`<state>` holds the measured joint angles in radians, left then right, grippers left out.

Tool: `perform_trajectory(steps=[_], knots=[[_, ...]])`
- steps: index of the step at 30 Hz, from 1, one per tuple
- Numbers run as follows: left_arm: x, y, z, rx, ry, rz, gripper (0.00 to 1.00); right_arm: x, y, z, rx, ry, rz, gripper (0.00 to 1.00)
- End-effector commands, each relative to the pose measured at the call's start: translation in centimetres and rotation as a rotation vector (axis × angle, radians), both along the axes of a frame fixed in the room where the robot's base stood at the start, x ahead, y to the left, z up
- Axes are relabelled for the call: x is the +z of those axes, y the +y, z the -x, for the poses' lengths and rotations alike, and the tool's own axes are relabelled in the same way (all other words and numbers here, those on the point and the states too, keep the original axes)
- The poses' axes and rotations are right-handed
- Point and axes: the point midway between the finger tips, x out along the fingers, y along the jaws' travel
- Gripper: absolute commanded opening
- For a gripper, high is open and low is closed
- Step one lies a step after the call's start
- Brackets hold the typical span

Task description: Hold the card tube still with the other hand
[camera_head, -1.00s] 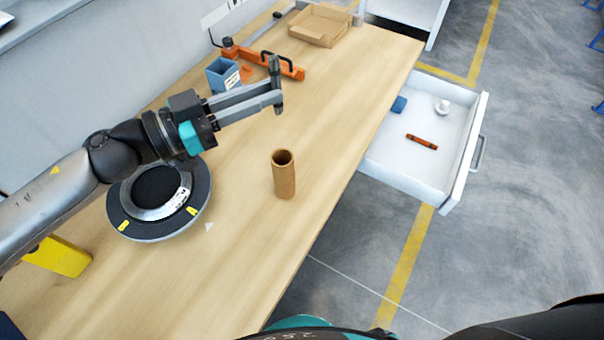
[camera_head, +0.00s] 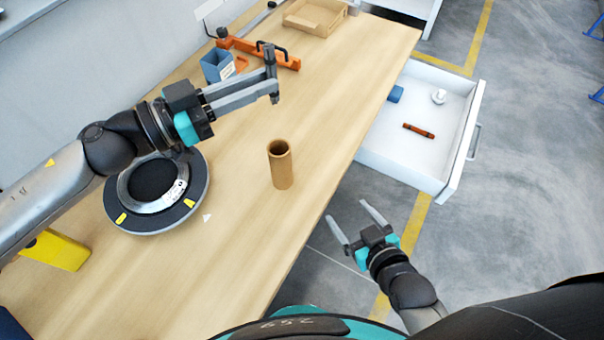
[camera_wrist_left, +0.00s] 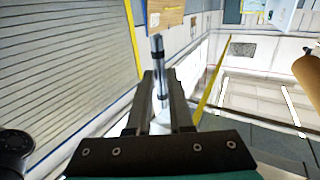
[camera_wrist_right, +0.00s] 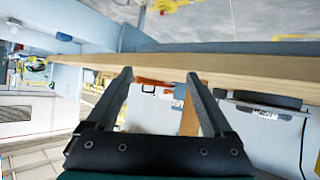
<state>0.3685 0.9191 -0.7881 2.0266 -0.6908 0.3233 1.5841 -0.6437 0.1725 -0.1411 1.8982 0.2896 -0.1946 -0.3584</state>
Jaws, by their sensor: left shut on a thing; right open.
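The brown card tube (camera_head: 280,165) stands upright on the wooden table, near its right edge. It also shows at the right edge of the left wrist view (camera_wrist_left: 309,72). My left gripper (camera_head: 270,88) is above the table, behind the tube and apart from it. It is shut on a slim dark grey rod (camera_wrist_left: 160,75), held across the fingertips. My right gripper (camera_head: 345,210) is open and empty, off the table's right edge, to the right of the tube and apart from it. In the right wrist view its fingers (camera_wrist_right: 160,76) are spread with the table edge beyond.
An open white drawer (camera_head: 430,165) juts out at right. A yellow block (camera_head: 58,251) is at left.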

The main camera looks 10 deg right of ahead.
Motion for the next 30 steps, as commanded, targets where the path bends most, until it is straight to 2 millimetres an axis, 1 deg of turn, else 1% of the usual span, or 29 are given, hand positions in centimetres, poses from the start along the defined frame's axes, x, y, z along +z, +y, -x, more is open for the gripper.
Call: perform_trajectory(steps=[1,3,6,9,12,15,20,30], knots=[[0.0,0.0,0.0,0.000,0.000,0.001,0.00,2.1,1.6,-1.0,0.016,-0.029,-0.027,0.86],[0.0,0.0,0.0,0.000,0.000,0.001,0.00,4.6,4.0,-2.1,0.048,-0.049,-0.059,0.86],[0.0,0.0,0.0,0.000,0.000,0.001,0.00,7.6,6.7,-3.2,0.090,-0.067,-0.093,0.86],[0.0,0.0,0.0,0.000,0.000,0.001,0.00,9.7,8.4,-3.7,0.120,-0.080,-0.115,0.86],[0.0,0.0,0.0,0.000,0.000,0.001,0.00,11.0,9.4,-3.9,0.138,-0.089,-0.126,0.86],[0.0,0.0,0.0,0.000,0.000,0.001,0.00,11.4,9.8,-4.3,0.145,-0.093,-0.130,0.86],[0.0,0.0,0.0,0.000,0.000,0.001,0.00,10.8,10.5,-5.6,0.145,-0.092,-0.131,0.86],[0.0,0.0,0.0,0.000,0.000,0.001,0.00,8.7,12.6,-10.2,0.145,-0.093,-0.131,0.86]])
